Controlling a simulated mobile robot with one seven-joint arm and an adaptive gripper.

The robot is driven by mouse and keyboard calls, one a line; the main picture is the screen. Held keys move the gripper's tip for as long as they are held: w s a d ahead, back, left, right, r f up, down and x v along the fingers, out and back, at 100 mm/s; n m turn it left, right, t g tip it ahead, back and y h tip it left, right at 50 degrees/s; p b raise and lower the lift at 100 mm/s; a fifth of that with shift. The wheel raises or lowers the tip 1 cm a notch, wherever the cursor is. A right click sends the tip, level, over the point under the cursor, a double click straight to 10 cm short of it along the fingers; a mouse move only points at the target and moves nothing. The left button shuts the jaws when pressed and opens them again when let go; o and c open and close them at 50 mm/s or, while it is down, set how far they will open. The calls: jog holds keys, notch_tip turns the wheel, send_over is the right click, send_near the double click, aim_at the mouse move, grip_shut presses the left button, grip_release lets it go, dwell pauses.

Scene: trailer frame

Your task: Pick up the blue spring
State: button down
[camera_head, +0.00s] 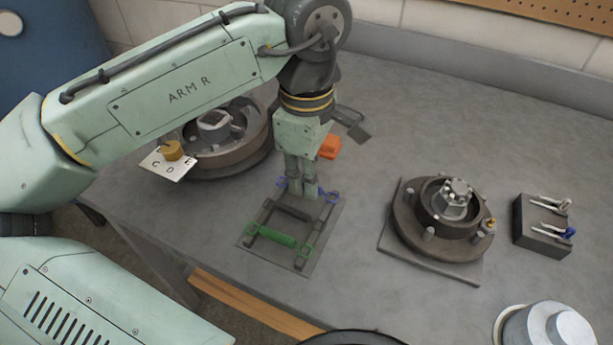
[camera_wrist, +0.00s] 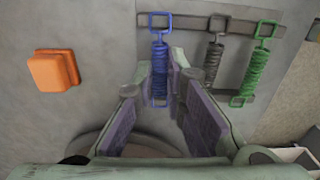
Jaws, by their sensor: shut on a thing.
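The blue spring (camera_wrist: 159,70) lies in the wrist view between the two fingers of my gripper (camera_wrist: 167,85), with a square loop at its top end. My gripper is shut on it around its coil. In the head view the gripper (camera_head: 301,192) points down at the far end of a flat rack (camera_head: 272,249), and only bits of the blue spring (camera_head: 329,197) show beside the fingertips. A dark grey spring (camera_wrist: 214,62) and a green spring (camera_wrist: 256,70) lie beside it on the rack. I cannot tell whether the blue spring still touches the rack.
An orange block (camera_head: 330,147) lies behind the gripper. A brake hub (camera_head: 405,220) on a plate stands to the right, beside a dark block (camera_head: 535,232) holding keys. Another drum (camera_head: 255,152) stands behind my arm at left. The grey bench (camera_head: 400,120) is clear at the back.

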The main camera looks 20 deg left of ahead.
notch_tip(320, 180, up, 21)
jog(key=p, duration=1)
